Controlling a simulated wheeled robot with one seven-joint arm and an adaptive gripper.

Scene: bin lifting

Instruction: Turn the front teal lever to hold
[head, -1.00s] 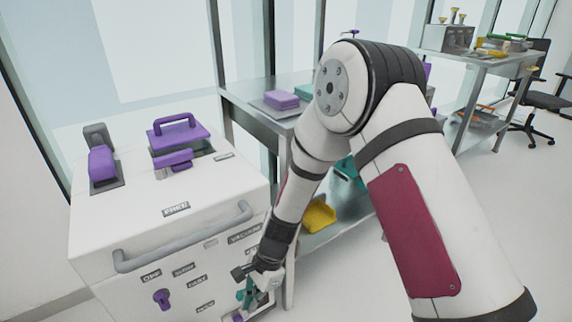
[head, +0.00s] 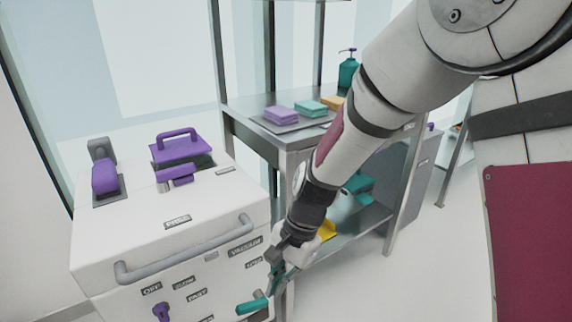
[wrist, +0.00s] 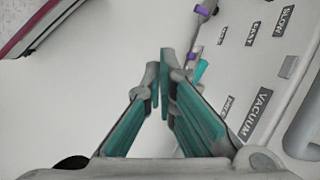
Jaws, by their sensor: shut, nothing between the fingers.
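The front teal lever (head: 252,306) sits low on the front of the white machine (head: 167,262), near its right corner. Its handle lies nearly level and points left in the head view. My gripper (head: 273,287) is just right of and above it. In the wrist view my gripper (wrist: 160,75) has its teal-padded fingers drawn together with nothing held. The teal lever (wrist: 201,70) shows there just right of the fingertips, partly hidden by a finger. I cannot tell whether they touch. A VACUUM label (head: 244,246) is above the lever; a smaller label below it is hard to read.
A purple knob (head: 161,312) is left of the lever. A grey bar handle (head: 185,252) runs along the machine's front top edge. A metal table (head: 240,105) with coloured blocks stands close at the right. Open floor (head: 425,270) lies further right.

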